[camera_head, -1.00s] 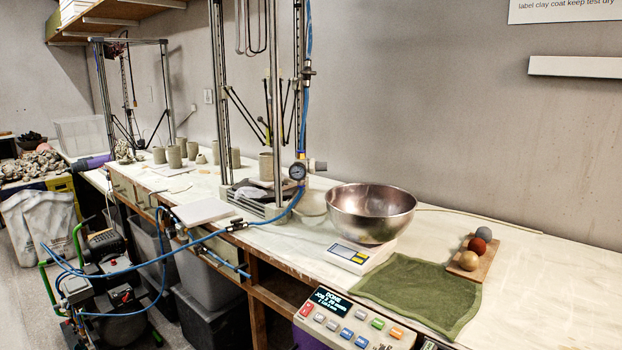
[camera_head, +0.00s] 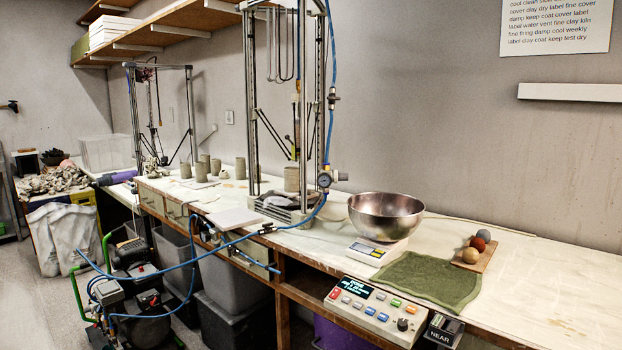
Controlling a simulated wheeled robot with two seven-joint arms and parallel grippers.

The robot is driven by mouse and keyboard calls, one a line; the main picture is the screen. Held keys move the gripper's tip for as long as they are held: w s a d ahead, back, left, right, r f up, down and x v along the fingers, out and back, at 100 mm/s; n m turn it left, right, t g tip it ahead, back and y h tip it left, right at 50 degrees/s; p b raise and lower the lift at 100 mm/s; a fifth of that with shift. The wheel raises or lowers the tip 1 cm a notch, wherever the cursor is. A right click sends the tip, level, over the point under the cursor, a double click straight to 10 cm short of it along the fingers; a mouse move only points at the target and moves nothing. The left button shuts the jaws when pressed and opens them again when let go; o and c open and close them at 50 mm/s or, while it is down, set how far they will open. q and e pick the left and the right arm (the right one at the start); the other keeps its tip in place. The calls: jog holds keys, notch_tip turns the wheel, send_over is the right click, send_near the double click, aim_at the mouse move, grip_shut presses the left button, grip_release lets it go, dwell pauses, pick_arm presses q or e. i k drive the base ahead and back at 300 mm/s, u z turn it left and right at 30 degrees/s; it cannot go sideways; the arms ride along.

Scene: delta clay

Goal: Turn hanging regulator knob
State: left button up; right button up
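The regulator hangs on the blue air hose beside the right post of the nearer clay printer frame. Its round gauge (camera_head: 324,180) faces me, and a pale knob (camera_head: 340,176) sticks out to its right. The blue hose (camera_head: 329,128) comes down from above to the regulator and leads on below it, leftwards past the bench front. Neither of my grippers is in view, and nothing touches the regulator.
The printer frame (camera_head: 249,110) stands just left of the regulator. A steel bowl (camera_head: 386,214) rests on a scale (camera_head: 376,251) to its right. A control box (camera_head: 372,306) sits at the bench front, near a green cloth (camera_head: 430,280). The right benchtop (camera_head: 560,290) is clear.

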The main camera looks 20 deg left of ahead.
aim_at(341, 176)
jog(key=u, duration=0.9)
jog(key=i, duration=0.6)
jog(key=z, duration=0.05)
